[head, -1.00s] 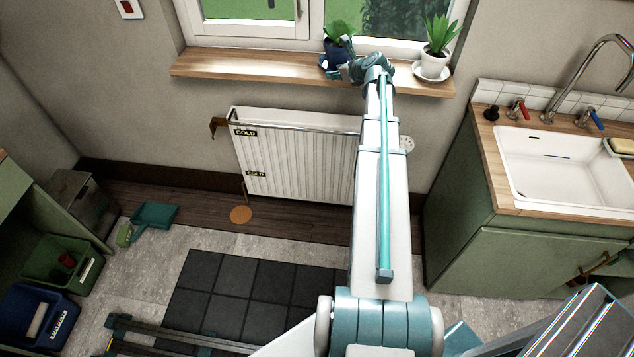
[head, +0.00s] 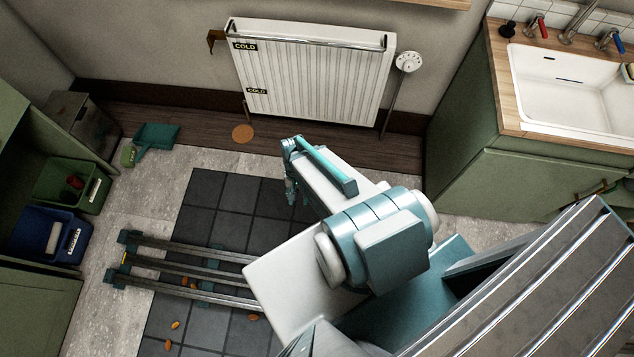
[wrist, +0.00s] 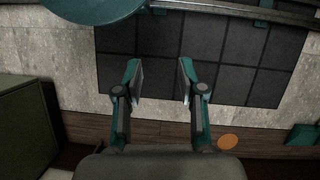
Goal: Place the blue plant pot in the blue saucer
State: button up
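My gripper (head: 297,190) hangs low over the dark tiled mat in the head view, well below the window sill. In the wrist view my gripper (wrist: 159,70) is open, its two fingers apart with only floor and mat between them. It holds nothing. The blue plant pot and the blue saucer are outside both current views. Only the front edge of the wooden sill (head: 405,2) shows at the top of the head view.
A white radiator (head: 310,75) stands against the wall. A green sink cabinet (head: 530,185) is on the right. A teal dustpan (head: 157,136) and an orange disc (head: 243,133) lie on the floor. Bins (head: 70,185) stand left. Small orange pieces (head: 175,325) lie on the mat (head: 235,195).

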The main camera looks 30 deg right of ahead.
jog(key=s+a+f+n+g+h, duration=0.1)
jog(key=s+n+g+h, duration=0.1)
jog(key=s+n, duration=0.5)
jog(key=s+g, duration=0.1)
jog(key=s, duration=0.5)
jog(key=shift+s, duration=0.4)
